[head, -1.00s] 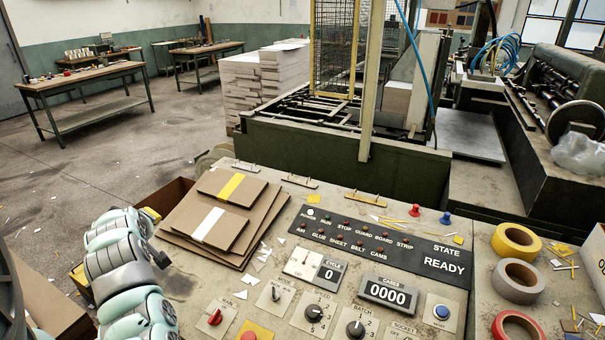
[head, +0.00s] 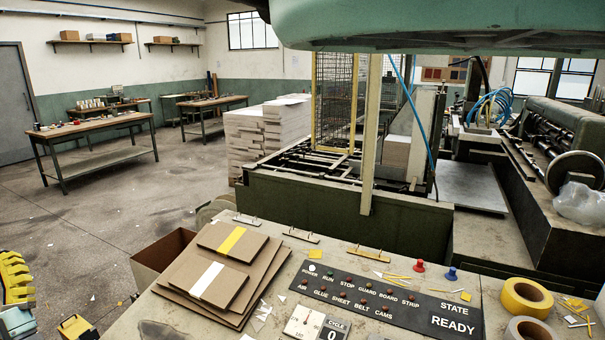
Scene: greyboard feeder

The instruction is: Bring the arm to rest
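Brown boards (head: 215,262), with yellow and white bands on the upper ones, lie on the desk beside an open brown box (head: 160,262). The state panel (head: 385,300) reads READY. Tape rolls (head: 527,296) are at the right. The machine (head: 340,215) stands behind. Floor at left is mostly clear.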

